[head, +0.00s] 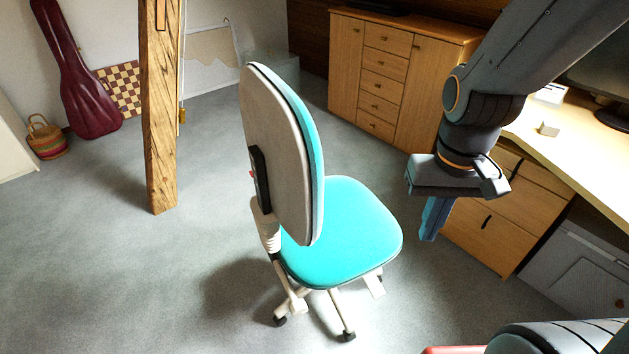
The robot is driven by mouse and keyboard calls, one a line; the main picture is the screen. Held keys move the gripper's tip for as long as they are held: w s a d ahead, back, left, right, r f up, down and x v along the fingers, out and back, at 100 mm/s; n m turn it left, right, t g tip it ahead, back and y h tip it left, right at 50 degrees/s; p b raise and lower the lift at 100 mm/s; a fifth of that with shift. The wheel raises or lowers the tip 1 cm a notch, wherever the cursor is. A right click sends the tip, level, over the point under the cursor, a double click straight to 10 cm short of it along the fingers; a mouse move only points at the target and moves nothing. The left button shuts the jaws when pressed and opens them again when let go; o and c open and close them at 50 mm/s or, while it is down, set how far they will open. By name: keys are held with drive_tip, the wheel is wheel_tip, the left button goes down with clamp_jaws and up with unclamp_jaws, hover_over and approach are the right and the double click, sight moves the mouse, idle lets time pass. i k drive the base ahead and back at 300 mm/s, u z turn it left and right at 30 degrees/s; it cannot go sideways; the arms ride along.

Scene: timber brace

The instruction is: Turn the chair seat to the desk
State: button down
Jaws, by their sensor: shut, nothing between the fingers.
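The office chair has a turquoise seat (350,235) and a tall backrest (275,140) with a beige back shell. It stands on a pale wheeled base in the middle of the floor. The backrest is on the left side of the seat, and the seat's front points right. The desk (570,140) has a light wooden top and stands at the right. My gripper (430,235) hangs downward to the right of the seat, apart from it in the picture, with its fingers together and nothing held. My arm hides part of the desk and cabinet.
A timber post (160,110) stands left of the chair. A wooden cabinet (395,80) stands behind, with drawer units (500,215) under the desk. A guitar case (85,85), a basket (47,138) and a chessboard (120,88) are at the far left. The left floor is clear.

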sight(359, 235)
drive_tip(key=u, duration=0.7)
drive_tip(key=k, duration=0.85)
drive_tip(key=z, duration=0.45)
